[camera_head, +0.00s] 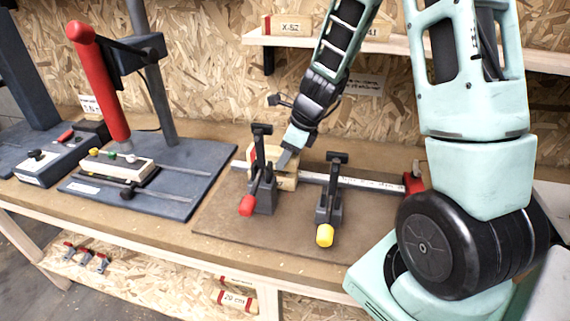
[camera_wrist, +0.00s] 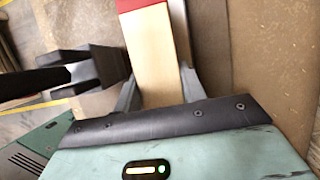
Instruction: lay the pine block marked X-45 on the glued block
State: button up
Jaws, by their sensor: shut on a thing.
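My gripper (camera_head: 288,160) is beside the clamp with the red handle (camera_head: 261,170) on the bench. It is shut on a pale wooden block (camera_wrist: 151,55) with a red end, which shows between the two fingers in the wrist view. No marking is readable on this block. In the head view, pale wood (camera_head: 287,181) shows just below my gripper, behind the clamp. The clamp and gripper cover much of it. I cannot tell the held block from the glued block there, or whether they touch.
A second clamp with a yellow handle (camera_head: 328,200) stands to the right along the metal rail (camera_head: 345,180). A drill-press-like stand (camera_head: 150,180) with a red column is at left. A marked block (camera_head: 287,25) sits on the upper shelf. The front of the brown board (camera_head: 285,240) is clear.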

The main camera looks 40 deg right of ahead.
jog(key=shift+f, duration=0.85)
jog(key=shift+f, duration=0.2)
jog(key=o, duration=1)
jog(key=shift+o, duration=0.2)
jog(key=shift+r, duration=0.1)
jog(key=shift+r, duration=0.3)
jog(key=p+v, duration=0.2)
jog(key=v, duration=0.9)
jog(key=shift+s+r+p, duration=0.15)
jog(key=shift+r+p, duration=0.15)
jog(key=shift+p, duration=0.1)
jog(key=shift+d, duration=0.1)
